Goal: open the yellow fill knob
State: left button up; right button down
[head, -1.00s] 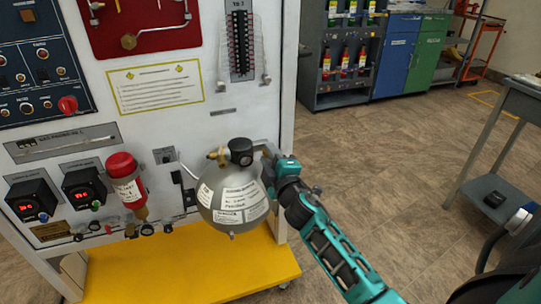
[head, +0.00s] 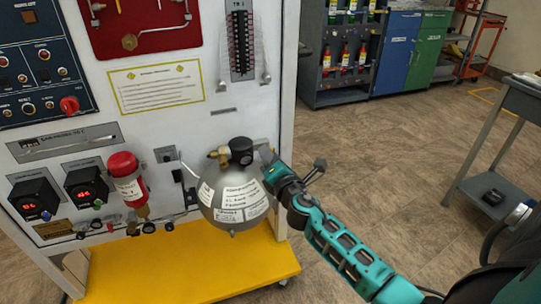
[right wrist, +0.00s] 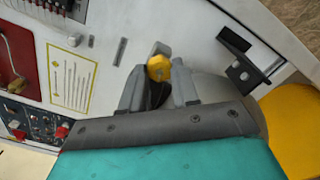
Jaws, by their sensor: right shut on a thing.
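The yellow fill knob (right wrist: 158,67) shows in the right wrist view, between the fingertips of my right gripper (right wrist: 158,85). The fingers are shut on it, one on each side. In the head view my right gripper (head: 267,154) reaches the right side of the silver sphere (head: 233,194), beside the black gauge (head: 242,151) and brass fitting on its top. The knob is hidden behind the gripper in that view. My left gripper is not in view.
The sphere stands against a white panel (head: 222,97) above a yellow base (head: 180,270). A black bracket (right wrist: 243,65) is near the gripper in the right wrist view. Floor on the right is open, up to a grey table (head: 520,105).

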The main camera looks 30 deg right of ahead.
jog(key=n+p, duration=0.1)
jog(key=n, duration=0.4)
jog(key=shift+n, duration=0.4)
jog(key=n+p, duration=0.2)
jog(key=n, duration=0.3)
jog(key=shift+p, duration=0.35)
jog(key=shift+d+n, duration=0.1)
jog(key=shift+n, duration=0.2)
jog(key=shift+n+p, duration=0.6)
jog(key=shift+n, duration=0.4)
jog(key=c, duration=0.8)
grip_release()
jog(key=shift+c, duration=0.2)
jog(key=shift+s, duration=0.1)
